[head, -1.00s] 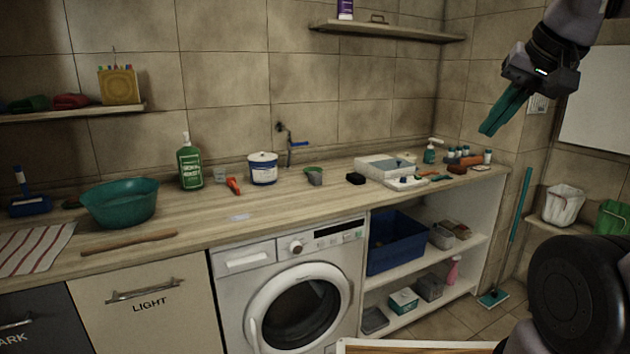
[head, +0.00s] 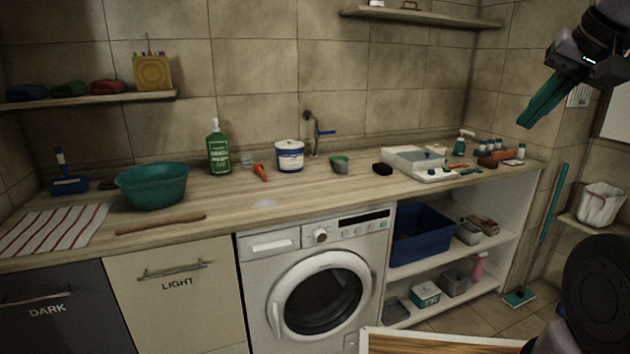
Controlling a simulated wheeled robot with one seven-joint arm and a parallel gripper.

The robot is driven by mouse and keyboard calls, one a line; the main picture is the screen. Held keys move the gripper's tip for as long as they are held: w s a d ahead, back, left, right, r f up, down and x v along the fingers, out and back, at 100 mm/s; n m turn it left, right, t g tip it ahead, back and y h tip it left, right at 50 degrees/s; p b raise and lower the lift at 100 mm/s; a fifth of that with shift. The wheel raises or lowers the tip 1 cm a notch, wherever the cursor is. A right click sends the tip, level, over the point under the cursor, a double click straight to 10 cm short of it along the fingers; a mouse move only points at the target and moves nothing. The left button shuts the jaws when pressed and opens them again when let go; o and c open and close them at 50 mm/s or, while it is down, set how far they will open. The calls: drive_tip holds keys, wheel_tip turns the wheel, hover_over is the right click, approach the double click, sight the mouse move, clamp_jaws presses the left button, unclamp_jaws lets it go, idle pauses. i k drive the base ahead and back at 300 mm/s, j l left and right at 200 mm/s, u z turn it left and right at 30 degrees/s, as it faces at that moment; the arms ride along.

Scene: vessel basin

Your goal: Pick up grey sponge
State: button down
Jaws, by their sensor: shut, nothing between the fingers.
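My gripper (head: 526,122) is at the upper right, its long teal fingers together and pointing down-left, with nothing held. It is in the air, in front of the wall at the right end of the counter. I cannot pick out a grey sponge with certainty. A small dark block (head: 382,168) lies on the counter left of a white tray and looks black rather than grey. Greyish box-like items stand on the shelves under the counter: one on the lower shelf (head: 455,282), another at its front left (head: 396,312).
The wooden counter (head: 330,190) holds a teal basin (head: 152,187), a green bottle (head: 218,150), a white tub (head: 290,156) and the white tray (head: 413,158). A blue crate (head: 421,236) sits below. A wooden-topped surface (head: 430,344) is at the bottom edge.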

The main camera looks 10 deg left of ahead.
sight(341, 167)
drive_tip(key=i+l+u, duration=0.35)
drive_tip(key=i, duration=0.25)
drive_tip(key=i+l+u, duration=0.35)
drive_tip(key=i, duration=0.2)
drive_tip(key=i+l+u, duration=0.35)
drive_tip(key=i+l, duration=0.15)
drive_tip(key=l, duration=0.2)
